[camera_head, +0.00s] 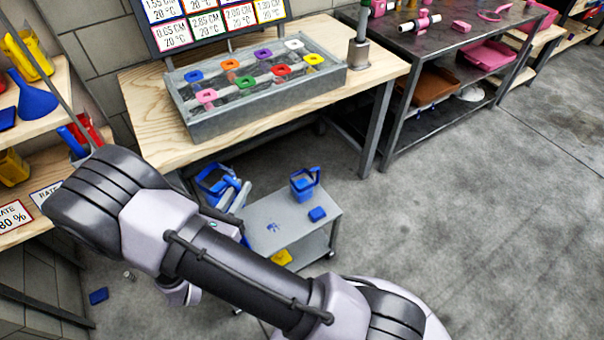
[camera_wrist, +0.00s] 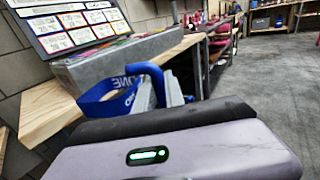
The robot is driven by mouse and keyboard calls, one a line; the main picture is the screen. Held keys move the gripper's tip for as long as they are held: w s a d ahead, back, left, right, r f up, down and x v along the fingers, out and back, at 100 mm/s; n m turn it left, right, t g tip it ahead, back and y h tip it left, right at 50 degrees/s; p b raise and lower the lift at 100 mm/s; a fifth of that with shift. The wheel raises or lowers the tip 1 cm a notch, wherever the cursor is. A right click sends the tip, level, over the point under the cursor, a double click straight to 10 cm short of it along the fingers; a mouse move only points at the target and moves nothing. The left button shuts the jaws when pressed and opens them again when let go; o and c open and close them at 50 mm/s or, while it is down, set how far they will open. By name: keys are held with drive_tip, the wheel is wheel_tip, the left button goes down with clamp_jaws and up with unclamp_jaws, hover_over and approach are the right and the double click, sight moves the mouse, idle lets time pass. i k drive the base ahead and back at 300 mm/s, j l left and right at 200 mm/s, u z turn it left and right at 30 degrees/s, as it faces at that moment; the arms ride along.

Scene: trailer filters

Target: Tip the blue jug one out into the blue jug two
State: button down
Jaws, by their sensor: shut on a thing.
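Blue jug one (camera_head: 213,180) is held in the air at the left of the small grey cart, below the workbench. My gripper (camera_head: 233,192) is shut on its handle side, and my arm hides part of it. In the wrist view the jug (camera_wrist: 98,106) shows its blue rim and handle beyond the grey fingers (camera_wrist: 165,94), with lettering that seems to read ONE. It looks tilted; its contents cannot be seen. Blue jug two (camera_head: 303,187) stands upright on the cart top (camera_head: 262,212), to the right of my gripper and apart from it.
The wooden workbench (camera_head: 150,110) with a grey filter tray (camera_head: 225,122) stands behind. A blue thing (camera_head: 98,295) lies on the floor. Floor to the right is clear.

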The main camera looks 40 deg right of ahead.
sight(303, 183)
drive_tip(key=i+l+z, duration=0.1)
drive_tip(key=l+z, duration=0.25)
drive_tip(key=i+l+z, duration=0.15)
drive_tip(key=l+z, duration=0.2)
drive_tip(key=l, duration=0.15)
drive_tip(key=i+l+z, duration=0.2)
drive_tip(key=l+z, duration=0.15)
